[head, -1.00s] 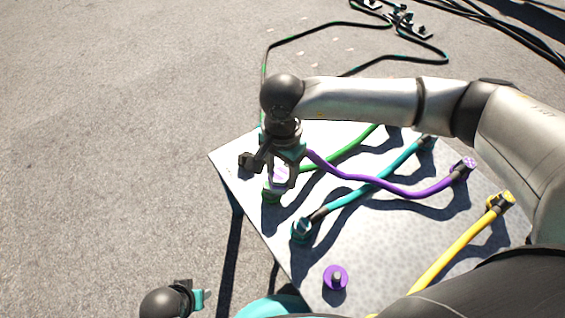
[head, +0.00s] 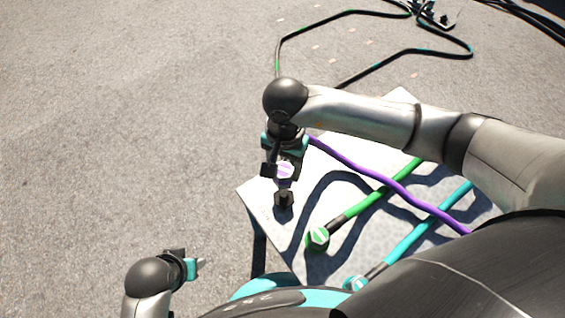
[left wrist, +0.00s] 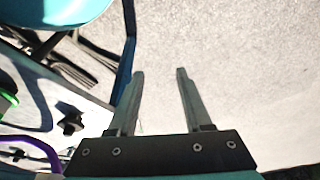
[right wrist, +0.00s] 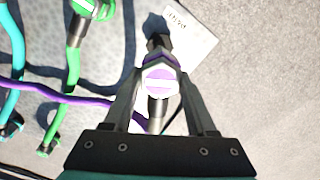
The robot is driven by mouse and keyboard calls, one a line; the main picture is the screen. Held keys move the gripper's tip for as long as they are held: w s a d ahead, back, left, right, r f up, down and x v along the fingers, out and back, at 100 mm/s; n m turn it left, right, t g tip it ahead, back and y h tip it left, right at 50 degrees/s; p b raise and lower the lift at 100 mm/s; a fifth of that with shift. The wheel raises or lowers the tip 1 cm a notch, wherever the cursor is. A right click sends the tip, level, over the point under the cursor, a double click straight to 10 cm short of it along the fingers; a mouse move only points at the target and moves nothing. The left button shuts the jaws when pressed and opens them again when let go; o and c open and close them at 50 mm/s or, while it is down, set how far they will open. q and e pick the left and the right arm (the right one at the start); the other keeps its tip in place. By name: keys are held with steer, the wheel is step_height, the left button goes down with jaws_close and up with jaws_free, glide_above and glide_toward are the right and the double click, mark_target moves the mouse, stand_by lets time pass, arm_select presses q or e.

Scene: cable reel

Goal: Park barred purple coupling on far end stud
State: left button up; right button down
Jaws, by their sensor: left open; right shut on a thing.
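The purple coupling (head: 286,171), with a white face and a purple bar, is between the fingers of my right gripper (head: 284,166), which is shut on it. It also shows in the right wrist view (right wrist: 160,80). Its purple cable (head: 380,180) runs back to the right. A dark end stud (head: 284,200) stands near the table's corner, just past the coupling in the head view; it shows bare in the left wrist view (left wrist: 72,122). I cannot tell the height between coupling and stud. My left gripper (head: 198,267) is open and empty, off the table's edge.
A green coupling (head: 318,238) with its cable sits on the table (head: 262,205) right of the end stud. A teal coupling (head: 355,284) is nearer. Open pavement (head: 120,130) is at left.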

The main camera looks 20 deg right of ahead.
steer(key=shift+f+b, duration=0.3)
steer(key=shift+f, duration=0.1)
arm_select(q)
step_height(320, 180, up, 8)
steer(key=w+t+b, duration=0.2)
steer(key=b, duration=0.2)
arm_select(e)
glide_above(284, 193)
step_height(284, 193, down, 6)
steer(key=shift+r, duration=0.2)
steer(key=shift+f+b, duration=0.25)
steer(key=shift+b, duration=0.1)
steer(key=shift+f+b, duration=0.6)
steer(key=shift+f, duration=0.05)
arm_select(q)
steer(key=w+d+t+h, duration=0.2)
steer(key=w+d+t, duration=0.1)
steer(key=d+t, duration=0.1)
steer(key=shift+w+d+r+m+h, duration=0.2)
steer(key=shift+w+d+m+h, duration=0.15)
steer(key=shift+d, duration=0.4)
arm_select(e)
steer(key=shift+f, duration=0.25)
arm_select(q)
steer(key=shift+f+b, duration=0.5)
steer(key=shift+b, duration=0.2)
arm_select(e)
steer(key=shift+f, duration=0.45)
